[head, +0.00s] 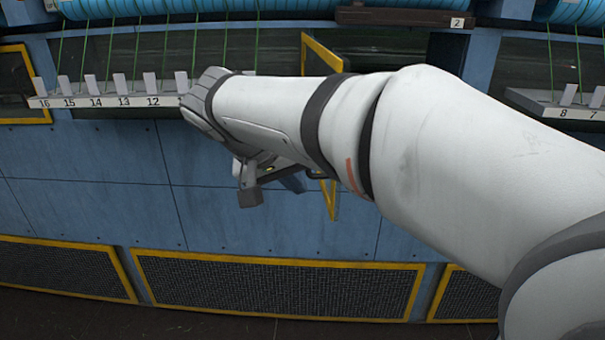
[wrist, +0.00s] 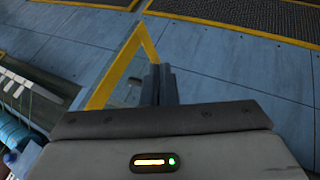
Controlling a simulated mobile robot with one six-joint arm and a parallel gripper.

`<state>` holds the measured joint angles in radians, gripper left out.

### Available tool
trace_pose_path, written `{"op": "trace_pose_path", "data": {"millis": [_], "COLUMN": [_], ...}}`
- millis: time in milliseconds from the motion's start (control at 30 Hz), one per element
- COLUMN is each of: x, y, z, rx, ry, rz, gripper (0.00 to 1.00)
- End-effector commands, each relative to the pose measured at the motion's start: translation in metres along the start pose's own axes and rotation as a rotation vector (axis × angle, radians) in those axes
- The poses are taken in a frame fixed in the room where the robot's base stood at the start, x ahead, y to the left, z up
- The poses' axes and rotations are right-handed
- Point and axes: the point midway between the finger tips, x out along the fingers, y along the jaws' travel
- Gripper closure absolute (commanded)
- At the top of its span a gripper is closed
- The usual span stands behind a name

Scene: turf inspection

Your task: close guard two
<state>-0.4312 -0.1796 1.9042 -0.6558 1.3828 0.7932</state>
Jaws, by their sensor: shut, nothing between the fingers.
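Guard two (head: 331,200) is a yellow-framed panel standing swung out from the blue wall, near the plate marked 2 (head: 457,22). My arm crosses in front of it in the head view and hides its middle. In the wrist view its yellow frame (wrist: 112,75) rises just left of my fingers. My gripper (wrist: 160,72) is shut and empty, its dark fingers close beside the frame. I cannot tell whether they touch it. In the head view the gripper is partly hidden under my arm.
A ledge with numbered tags (head: 110,101) runs along the wall at left, with green cords above. Another numbered ledge (head: 560,108) is at right. Yellow-framed mesh panels (head: 275,285) line the wall's foot. The blue wall (head: 90,165) below the left ledge is clear.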

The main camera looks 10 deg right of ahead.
Motion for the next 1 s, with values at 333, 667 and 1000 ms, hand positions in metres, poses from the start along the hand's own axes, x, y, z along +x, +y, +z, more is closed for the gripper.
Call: {"op": "trace_pose_path", "data": {"millis": [333, 667, 1000], "x": [0.025, 0.028, 0.031], "y": [0.033, 0.036, 0.044], "z": [0.000, 0.000, 0.002], "rx": [0.002, 0.000, -0.025], "ry": [-0.001, -0.001, 0.014], "rz": [0.000, -0.001, -0.016], "gripper": [1.00, 1.00, 1.00]}}
